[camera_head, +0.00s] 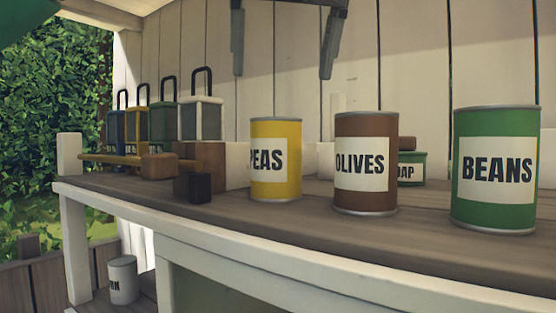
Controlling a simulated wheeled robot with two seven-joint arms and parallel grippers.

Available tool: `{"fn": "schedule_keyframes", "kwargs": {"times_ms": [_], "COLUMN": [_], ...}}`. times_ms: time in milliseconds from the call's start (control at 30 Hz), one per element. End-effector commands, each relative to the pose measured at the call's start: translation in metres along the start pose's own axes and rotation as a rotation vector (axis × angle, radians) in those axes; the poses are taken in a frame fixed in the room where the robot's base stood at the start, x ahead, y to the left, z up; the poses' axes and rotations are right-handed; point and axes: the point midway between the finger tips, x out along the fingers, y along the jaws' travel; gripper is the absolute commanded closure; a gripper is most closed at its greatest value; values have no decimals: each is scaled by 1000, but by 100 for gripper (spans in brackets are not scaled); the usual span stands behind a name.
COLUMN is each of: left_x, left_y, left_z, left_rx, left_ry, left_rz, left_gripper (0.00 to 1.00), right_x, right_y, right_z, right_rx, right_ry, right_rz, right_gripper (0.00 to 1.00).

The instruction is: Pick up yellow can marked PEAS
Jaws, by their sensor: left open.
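The yellow can marked PEAS (275,185) stands upright on the wooden shelf top, left of the brown can. Its label is turned left, so part of the word is cut off. My left gripper (283,76) hangs in at the top of the view with its two dark fingers pointing down, apart and empty. Its fingertips are above the yellow can in the picture, clear of it. My right gripper is not in view.
The brown OLIVES can (363,205) stands close right of the yellow can. A green BEANS can (497,213) is farther right, and a small green tin (417,173) sits behind. Wooden blocks (203,160) and several lanterns (201,120) stand left. A white can (123,282) is lower left.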

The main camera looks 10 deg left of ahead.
Motion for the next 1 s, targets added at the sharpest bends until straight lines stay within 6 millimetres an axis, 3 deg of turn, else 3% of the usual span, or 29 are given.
{"fn": "schedule_keyframes", "kwargs": {"times_ms": [200, 400, 533, 833, 1000], "left_x": [37, 50, 55, 86, 99], "left_y": [0, 0, 0, 3, 4], "left_z": [1, 0, 0, -3, -3], "left_rx": [3, 0, 2, 3, 1], "left_ry": [4, 1, 2, 4, 2], "left_rz": [2, 0, 1, 1, 0], "left_gripper": [13, 13, 13, 13, 13], "right_x": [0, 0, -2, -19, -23], "right_y": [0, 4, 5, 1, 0], "right_z": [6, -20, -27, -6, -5], "right_rx": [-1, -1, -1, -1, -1], "right_ry": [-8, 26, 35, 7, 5], "right_rz": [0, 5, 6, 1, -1], "right_gripper": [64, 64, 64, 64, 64]}}
